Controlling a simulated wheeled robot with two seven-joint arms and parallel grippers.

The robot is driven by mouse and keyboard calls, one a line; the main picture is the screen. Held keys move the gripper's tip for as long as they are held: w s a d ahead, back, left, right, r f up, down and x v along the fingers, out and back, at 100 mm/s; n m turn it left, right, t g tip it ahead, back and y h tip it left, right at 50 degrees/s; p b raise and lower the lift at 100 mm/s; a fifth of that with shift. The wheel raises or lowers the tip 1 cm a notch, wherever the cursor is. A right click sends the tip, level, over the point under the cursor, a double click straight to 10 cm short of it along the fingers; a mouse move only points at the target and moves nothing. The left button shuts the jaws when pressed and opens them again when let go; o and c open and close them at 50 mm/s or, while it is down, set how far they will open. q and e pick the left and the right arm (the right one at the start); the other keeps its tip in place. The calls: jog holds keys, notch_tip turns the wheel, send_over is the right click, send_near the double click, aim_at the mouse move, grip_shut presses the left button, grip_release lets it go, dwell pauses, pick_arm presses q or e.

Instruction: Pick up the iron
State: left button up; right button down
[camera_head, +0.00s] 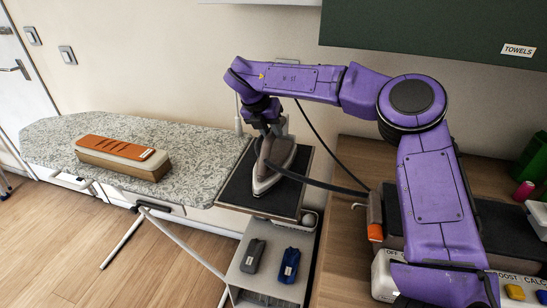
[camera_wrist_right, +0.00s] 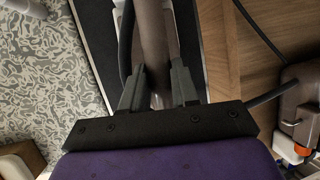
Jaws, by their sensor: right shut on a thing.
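The iron (camera_head: 277,160) stands on the dark rest pad (camera_head: 238,184) at the right end of the ironing board, its light soleplate edge low against the pad. My right gripper (camera_head: 267,126) reaches down to it from above and is shut on its handle. In the right wrist view, the two fingers (camera_wrist_right: 158,88) sit on either side of the brown-grey handle (camera_wrist_right: 153,38). The fingers and wrist hide part of the handle in the head view. I cannot tell any gap between iron and pad. My left gripper is not in view.
The patterned ironing board (camera_head: 205,155) carries an orange-topped block (camera_head: 122,155). A dark cord runs from the iron to the right. A small shelf (camera_head: 262,291) below holds two dark items. A wooden counter (camera_head: 345,215) lies right, with a green cabinet (camera_head: 430,30) above.

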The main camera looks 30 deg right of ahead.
jog(key=shift+r, duration=0.15)
notch_tip(320, 180, up, 2)
jog(key=shift+w+d+r, duration=0.1)
jog(key=a+r, duration=0.1)
jog(key=r, duration=0.1)
jog(key=s+a+r+b, duration=0.1)
jog(key=r, duration=0.1)
jog(key=s+a+r, duration=0.1)
jog(key=shift+s+a+r+b, duration=0.25)
jog(key=shift+a+r+b, duration=0.05)
jog(key=shift+a+r, duration=0.1)
jog(key=s+a+r+b, duration=0.2)
jog(key=s+a+r, duration=0.2)
jog(key=a, duration=0.4)
jog(key=shift+s+r, duration=0.4)
jog(key=shift+s, duration=0.35)
jog(key=c, duration=1.8)
grip_release()
